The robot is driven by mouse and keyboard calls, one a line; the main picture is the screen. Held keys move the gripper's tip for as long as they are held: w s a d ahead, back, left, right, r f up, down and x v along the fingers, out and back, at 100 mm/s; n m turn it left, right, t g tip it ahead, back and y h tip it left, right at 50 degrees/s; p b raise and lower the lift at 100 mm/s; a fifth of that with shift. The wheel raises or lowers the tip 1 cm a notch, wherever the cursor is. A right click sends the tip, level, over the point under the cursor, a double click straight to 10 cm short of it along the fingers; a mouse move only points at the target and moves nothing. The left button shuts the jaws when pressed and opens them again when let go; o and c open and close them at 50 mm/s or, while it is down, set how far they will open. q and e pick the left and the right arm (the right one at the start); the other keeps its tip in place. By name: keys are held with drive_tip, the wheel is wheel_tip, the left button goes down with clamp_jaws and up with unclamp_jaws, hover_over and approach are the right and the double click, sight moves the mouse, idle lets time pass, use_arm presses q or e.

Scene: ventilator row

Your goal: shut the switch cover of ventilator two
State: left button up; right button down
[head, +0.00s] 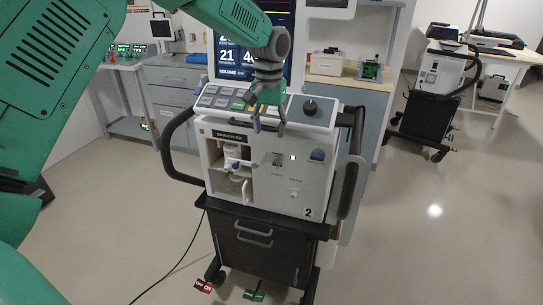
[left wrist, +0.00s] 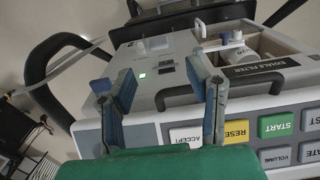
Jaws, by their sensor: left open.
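Ventilator two (head: 262,205) is a white unit on a black cart, with a "2" low on its front. A small blue piece (head: 317,155) sits at the upper right of its front, near a lit green lamp (head: 293,157); it may be the switch cover, but I cannot tell whether it stands open. It also shows in the left wrist view (left wrist: 101,86). A small grey inset part (head: 278,159) is left of the lamp. My left gripper (head: 269,124) is open and empty, fingers pointing down at the panel's top edge. My right gripper is out of view.
A sloped key panel (head: 225,101) and a black knob (head: 310,107) top the ventilator. A dark bar handle (left wrist: 221,92) lies beyond the fingers. Black side handles (head: 173,150) flank it. An open filter bay (head: 232,180) is at left.

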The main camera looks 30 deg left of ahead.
sight(270, 154)
use_arm(q)
wheel_tip(270, 154, down, 8)
drive_tip(key=shift+d+r, duration=0.1)
drive_tip(key=shift+r, duration=0.1)
drive_tip(key=shift+s+f, duration=0.1)
drive_tip(key=shift+f, duration=0.35)
clamp_jaws()
